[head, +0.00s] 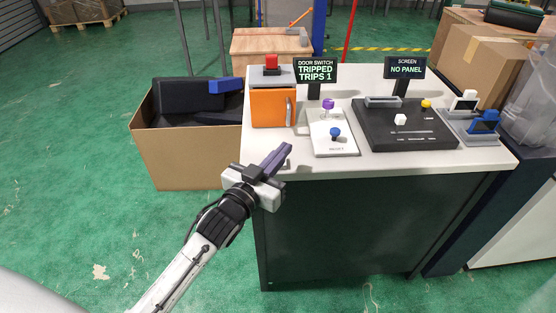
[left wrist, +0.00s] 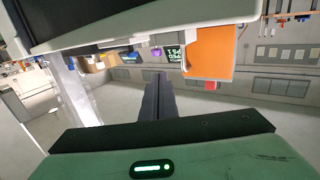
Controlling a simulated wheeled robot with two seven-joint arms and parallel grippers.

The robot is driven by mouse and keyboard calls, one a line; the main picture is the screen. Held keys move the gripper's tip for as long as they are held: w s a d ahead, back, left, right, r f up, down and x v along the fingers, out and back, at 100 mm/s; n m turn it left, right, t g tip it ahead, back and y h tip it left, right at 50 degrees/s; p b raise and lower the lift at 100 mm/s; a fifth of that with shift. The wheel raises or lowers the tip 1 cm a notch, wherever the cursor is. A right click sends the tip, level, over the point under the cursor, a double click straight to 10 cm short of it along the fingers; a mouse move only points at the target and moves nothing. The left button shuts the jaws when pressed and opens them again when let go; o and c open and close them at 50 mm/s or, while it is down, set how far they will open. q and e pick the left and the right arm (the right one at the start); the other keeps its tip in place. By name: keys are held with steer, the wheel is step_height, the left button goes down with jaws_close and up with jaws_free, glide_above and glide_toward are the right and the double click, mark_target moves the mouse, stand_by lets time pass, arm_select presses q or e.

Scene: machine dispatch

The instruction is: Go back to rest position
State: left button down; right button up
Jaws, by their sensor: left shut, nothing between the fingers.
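My left gripper (head: 277,158) is at the front left edge of the white-topped bench (head: 330,172), its fingers together with nothing between them. In the left wrist view the shut fingers (left wrist: 157,92) point ahead, and the scene appears upside down. An orange box (head: 272,108) with a red button (head: 271,62) stands beyond the gripper on the bench, apart from it; the orange box also shows in the left wrist view (left wrist: 208,55). My right gripper is not in view.
An open cardboard box (head: 188,158) with dark items stands left of the bench. On the bench are a white panel with a blue knob (head: 334,132), a black panel (head: 400,138) and two screens, reading "TRIPPED TRIPS 1" (head: 316,72) and "NO PANEL" (head: 405,68).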

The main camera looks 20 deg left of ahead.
arm_select(q)
steer(key=s+d+f+g, duration=0.2)
steer(key=s+f+g, duration=0.2)
steer(key=s+f, duration=0.9)
steer(key=s+d+f+g, duration=0.2)
steer(key=s+f+g, duration=0.3)
steer(key=s+f, duration=0.8)
steer(key=s, duration=0.3)
steer(key=shift+f+m, duration=0.2)
steer(key=shift+m, duration=0.1)
